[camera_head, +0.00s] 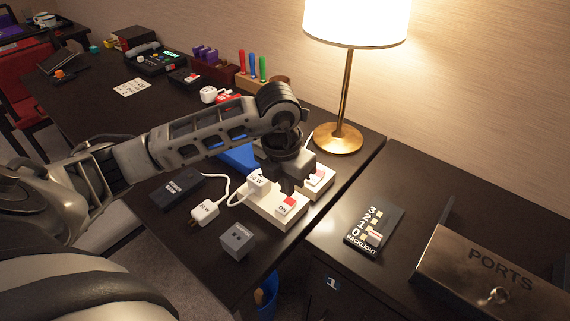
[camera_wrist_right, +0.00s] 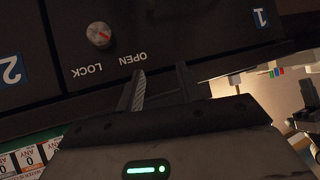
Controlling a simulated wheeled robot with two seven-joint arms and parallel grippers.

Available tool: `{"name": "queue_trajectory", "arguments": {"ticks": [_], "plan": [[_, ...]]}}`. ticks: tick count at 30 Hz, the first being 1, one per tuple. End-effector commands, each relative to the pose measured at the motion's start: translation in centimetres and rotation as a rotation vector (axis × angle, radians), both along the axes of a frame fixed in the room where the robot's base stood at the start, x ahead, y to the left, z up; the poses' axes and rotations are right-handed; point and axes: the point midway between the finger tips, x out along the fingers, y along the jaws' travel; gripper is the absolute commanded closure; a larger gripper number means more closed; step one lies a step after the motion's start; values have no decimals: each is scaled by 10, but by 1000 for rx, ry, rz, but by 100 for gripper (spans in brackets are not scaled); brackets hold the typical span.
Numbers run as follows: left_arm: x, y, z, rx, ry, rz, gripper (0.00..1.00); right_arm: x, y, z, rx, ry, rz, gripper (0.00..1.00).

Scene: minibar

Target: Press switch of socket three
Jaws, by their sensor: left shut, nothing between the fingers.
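A white socket unit (camera_head: 268,206) lies near the front edge of the dark desk, with a red switch (camera_head: 289,201) marked ON at its near right end. A second white socket piece with a red switch (camera_head: 317,175) sits just behind it. I cannot read socket numbers. My left gripper (camera_head: 288,186) points down over the sockets, shut and empty, and hides part of them; I cannot tell whether it touches. A white plug marked NEW (camera_head: 258,181) sits on the unit beside it. My right gripper (camera_wrist_right: 160,78) is open and empty before a dark panel.
A loose white plug (camera_head: 204,211), a black power bank (camera_head: 178,188) and a grey cube (camera_head: 237,240) lie left of the sockets. A brass lamp (camera_head: 339,138) stands behind. A backlight panel (camera_head: 373,230) and PORTS box (camera_head: 490,275) are right. The panel has an OPEN/LOCK knob (camera_wrist_right: 99,34).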

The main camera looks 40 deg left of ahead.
Motion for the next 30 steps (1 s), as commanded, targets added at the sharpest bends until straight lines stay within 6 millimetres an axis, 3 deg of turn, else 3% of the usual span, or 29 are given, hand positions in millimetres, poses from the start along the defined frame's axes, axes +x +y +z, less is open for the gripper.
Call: {"name": "queue_trajectory", "arguments": {"ticks": [3, 9, 19, 22, 30], "plan": [[1, -1, -16, -2, 2, -1, 100, 0, 0, 1, -2, -1, 0, 64], [3, 0, -28, 0, 0, -1, 100, 0, -1, 1, -4, 1, 0, 64], [4, 0, -29, 0, -1, -1, 100, 0, -1, 0, -5, 1, 1, 64], [6, 0, -38, 1, -1, -1, 100, 1, 0, -10, 1, 0, -1, 64], [4, 0, -34, 1, 4, 0, 100, 3, 1, 3, 8, -15, -1, 64]]}}
